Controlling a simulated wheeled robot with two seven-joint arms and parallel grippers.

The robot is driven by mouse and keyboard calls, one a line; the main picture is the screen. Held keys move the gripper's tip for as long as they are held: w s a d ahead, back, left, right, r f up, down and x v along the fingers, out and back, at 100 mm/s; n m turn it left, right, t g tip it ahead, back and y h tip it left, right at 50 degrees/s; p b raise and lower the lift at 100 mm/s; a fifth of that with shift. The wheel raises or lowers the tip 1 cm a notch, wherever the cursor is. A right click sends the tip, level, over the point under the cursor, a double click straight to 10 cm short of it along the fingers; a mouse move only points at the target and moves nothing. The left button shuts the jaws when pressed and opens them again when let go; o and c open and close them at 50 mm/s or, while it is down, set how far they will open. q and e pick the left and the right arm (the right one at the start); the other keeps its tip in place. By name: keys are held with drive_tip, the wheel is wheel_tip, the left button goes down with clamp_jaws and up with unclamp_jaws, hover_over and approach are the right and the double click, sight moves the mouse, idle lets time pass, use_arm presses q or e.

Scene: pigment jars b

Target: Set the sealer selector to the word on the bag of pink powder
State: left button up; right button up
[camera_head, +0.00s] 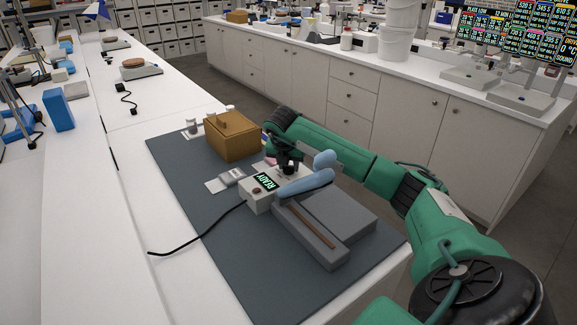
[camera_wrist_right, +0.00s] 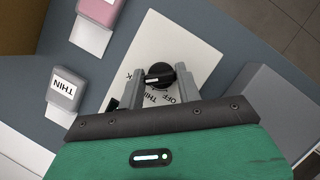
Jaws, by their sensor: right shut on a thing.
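The sealer (camera_head: 257,200) is a pale box with a lit READY display, a reddish button and blue arms. Its black selector knob (camera_wrist_right: 160,75) shows in the right wrist view on a pale plate, with OFF and THIN printed beside it and another word partly hidden. A small light mark is on the knob's left side. My right gripper (camera_head: 287,168) is shut on the knob. The pink bag (camera_wrist_right: 101,10) is cut by the top edge of the wrist view; no word is readable on it. My left gripper is not in view.
A brown box (camera_head: 232,137) stands behind the sealer on the dark mat (camera_head: 190,205). A grey block and a long tray lie in front right. A black cable runs left from the sealer. The mat's front left is clear.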

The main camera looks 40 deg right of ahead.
idle(0.4)
drive_tip(key=o, duration=1)
drive_tip(key=shift+r, duration=0.1)
use_arm(q)
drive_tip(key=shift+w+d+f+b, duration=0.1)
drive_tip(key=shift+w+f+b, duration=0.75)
drive_tip(key=shift+b, duration=0.45)
use_arm(e)
drive_tip(key=shift+v, duration=6.8)
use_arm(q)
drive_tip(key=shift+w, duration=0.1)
use_arm(e)
drive_tip(key=shift+w, duration=0.1)
